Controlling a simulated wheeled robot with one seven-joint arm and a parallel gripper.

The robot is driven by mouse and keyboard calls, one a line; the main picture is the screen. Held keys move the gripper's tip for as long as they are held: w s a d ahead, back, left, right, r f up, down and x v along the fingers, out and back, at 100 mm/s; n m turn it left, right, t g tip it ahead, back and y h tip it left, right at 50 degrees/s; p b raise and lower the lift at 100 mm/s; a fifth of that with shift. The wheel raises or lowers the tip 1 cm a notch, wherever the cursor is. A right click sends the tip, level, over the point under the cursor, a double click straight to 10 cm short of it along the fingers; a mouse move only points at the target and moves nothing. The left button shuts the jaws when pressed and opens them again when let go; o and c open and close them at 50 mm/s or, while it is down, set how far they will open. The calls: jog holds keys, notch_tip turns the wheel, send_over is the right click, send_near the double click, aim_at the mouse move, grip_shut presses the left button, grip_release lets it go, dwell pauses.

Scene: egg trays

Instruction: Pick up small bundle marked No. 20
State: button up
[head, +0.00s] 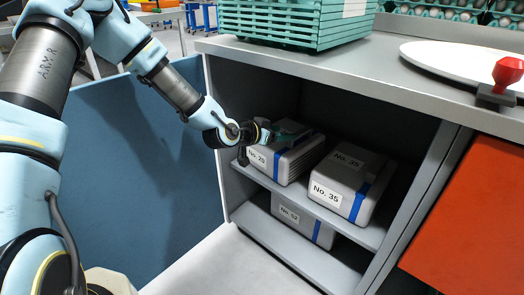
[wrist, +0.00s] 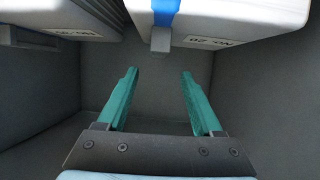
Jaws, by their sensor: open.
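The grey bundle marked No. 20 (head: 301,158) sits on the cabinet's upper shelf at the left, with a blue strap and a white label partly hidden by my wrist. My gripper (head: 292,133) is at the top of this bundle in the head view. In the wrist view my gripper (wrist: 158,74) has its two green fingers apart with nothing between them. The No. 20 bundle (wrist: 238,14) fills the top right there, its label upside down, with a small grey tab below the blue strap.
A bundle marked No. 35 (head: 348,178) stands close on the right on the same shelf. A third bundle (head: 290,217) is on the lower shelf. Cabinet walls and the countertop (head: 350,72) enclose the space. A blue panel (head: 150,170) stands at the left.

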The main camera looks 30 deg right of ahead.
aim_at(298, 133)
jog(key=x, duration=0.5)
jog(key=shift+a, duration=0.1)
jog(key=b+x, duration=0.1)
jog(key=x, duration=0.4)
jog(key=shift+s+f, duration=0.1)
jog(key=shift+f, duration=0.15)
grip_shut()
jog(key=shift+r, duration=0.1)
dwell(0.9)
